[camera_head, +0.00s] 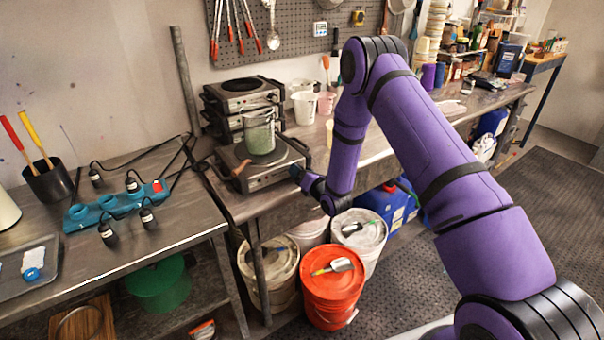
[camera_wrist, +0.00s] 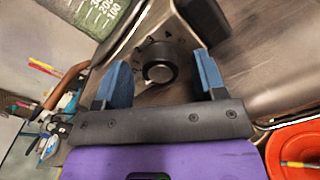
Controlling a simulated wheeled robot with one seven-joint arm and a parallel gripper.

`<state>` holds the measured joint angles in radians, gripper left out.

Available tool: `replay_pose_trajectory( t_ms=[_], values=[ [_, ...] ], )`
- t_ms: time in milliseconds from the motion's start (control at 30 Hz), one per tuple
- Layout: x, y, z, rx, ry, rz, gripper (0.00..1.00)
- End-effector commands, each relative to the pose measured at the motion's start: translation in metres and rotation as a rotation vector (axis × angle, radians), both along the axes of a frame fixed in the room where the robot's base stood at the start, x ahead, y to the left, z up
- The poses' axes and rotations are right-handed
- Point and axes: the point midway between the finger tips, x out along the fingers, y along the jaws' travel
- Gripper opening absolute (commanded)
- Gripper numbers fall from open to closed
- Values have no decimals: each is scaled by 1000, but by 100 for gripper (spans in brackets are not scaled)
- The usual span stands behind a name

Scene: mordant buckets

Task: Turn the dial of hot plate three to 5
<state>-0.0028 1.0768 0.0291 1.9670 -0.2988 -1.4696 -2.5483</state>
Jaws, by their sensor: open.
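A hot plate (camera_head: 278,176) with a steel body and dark top stands at the bench's front edge in the head view. A glass beaker (camera_head: 259,134) of green liquid is on it, and the beaker also shows in the wrist view (camera_wrist: 88,20). In the wrist view, the hot plate's round black dial (camera_wrist: 158,62) shows on its front, with small marks around it. My gripper (camera_wrist: 160,66) is open, its two blue fingers on either side of the dial. Contact and the dial's setting cannot be told.
More hot plates (camera_head: 242,92) are stacked behind. A wooden handle (camera_head: 242,168) sticks out at the left. A blue power strip (camera_head: 115,203) with cables lies on the left bench. An orange bucket (camera_head: 332,290) and white-lidded buckets (camera_head: 358,228) stand below the bench edge.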

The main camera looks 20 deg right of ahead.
Motion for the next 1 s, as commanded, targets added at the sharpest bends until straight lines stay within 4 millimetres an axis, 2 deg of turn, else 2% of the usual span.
replay_pose_trajectory(
  t_ms=[67,267,667,1000],
  values=[
    [0,0,0,0,0,0,62],
    [0,0,0,0,0,0,16],
    [0,0,0,55,17,1,15],
    [0,0,0,292,94,1,15]
  ],
)
